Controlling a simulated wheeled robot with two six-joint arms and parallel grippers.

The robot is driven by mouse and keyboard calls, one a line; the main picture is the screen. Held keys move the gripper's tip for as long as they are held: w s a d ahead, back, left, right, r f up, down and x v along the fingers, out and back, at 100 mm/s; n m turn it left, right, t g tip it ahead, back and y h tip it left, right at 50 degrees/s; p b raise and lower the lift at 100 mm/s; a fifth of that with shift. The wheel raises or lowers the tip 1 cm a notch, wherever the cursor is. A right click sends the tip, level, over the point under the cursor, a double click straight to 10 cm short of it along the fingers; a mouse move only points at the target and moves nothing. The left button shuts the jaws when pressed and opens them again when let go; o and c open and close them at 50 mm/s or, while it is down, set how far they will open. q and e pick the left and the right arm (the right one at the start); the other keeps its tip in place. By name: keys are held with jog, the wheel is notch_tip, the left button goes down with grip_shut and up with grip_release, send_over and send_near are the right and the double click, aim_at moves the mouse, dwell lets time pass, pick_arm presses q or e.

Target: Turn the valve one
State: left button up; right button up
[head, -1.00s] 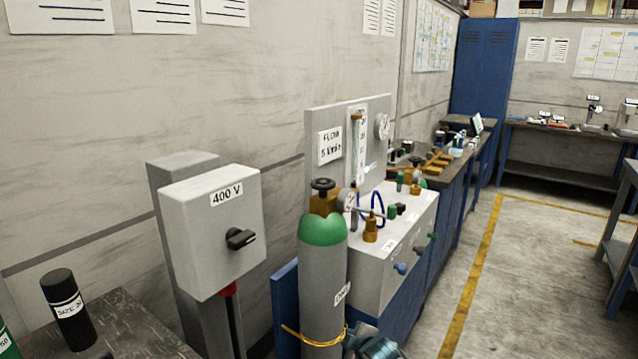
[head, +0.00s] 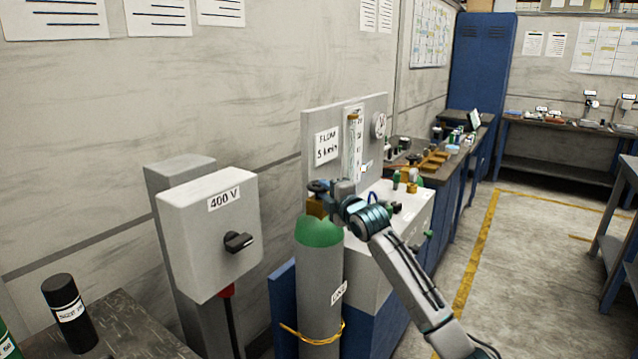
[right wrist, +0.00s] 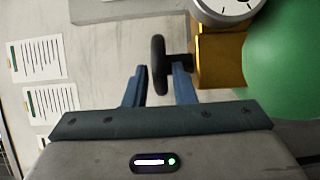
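A grey gas cylinder (head: 320,275) with a green shoulder (head: 318,232) stands strapped beside the panel. On top is a brass valve body (head: 314,207) with a black handwheel (head: 318,186). My right gripper (head: 328,190) is at the valve from the right and hides part of it. In the right wrist view the black handwheel (right wrist: 158,65) shows edge-on between my two blue fingers (right wrist: 158,86). The fingers are apart, with a gap on each side of the wheel. The brass body (right wrist: 220,55) and green shoulder (right wrist: 285,60) lie to the right. My left gripper is not in view.
A grey 400 V switch box (head: 212,235) with a black knob stands left of the cylinder. A dark bottle (head: 68,312) stands on the table at lower left.

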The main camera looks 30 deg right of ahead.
aim_at(319, 186)
jog(key=shift+w+d+p, duration=0.15)
jog(key=shift+w+p, duration=0.15)
jog(key=shift+w, duration=1.65)
jog(key=shift+c, duration=0.4)
grip_shut()
